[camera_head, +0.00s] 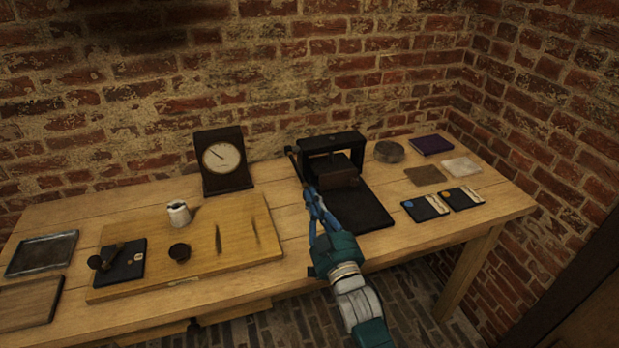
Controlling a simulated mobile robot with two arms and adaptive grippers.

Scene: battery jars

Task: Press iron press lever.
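The black iron press (333,144) stands at the back of the wooden table, right of the middle, with a dark base plate (362,213) in front of it. Its dark lever (296,163) slants along the left side of the press, with its upper end near the top of the frame. My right gripper (311,191), with blue fingers, reaches up from the front to the lower end of the lever. The fingers are close together and overlap the lever in the picture; I cannot tell whether they grip it. My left gripper is not in view.
A dial clock (222,158) stands left of the press. Right of the press are a round tin (389,152), a purple book (432,144) and several flat pieces. Brick walls close off the back and right.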

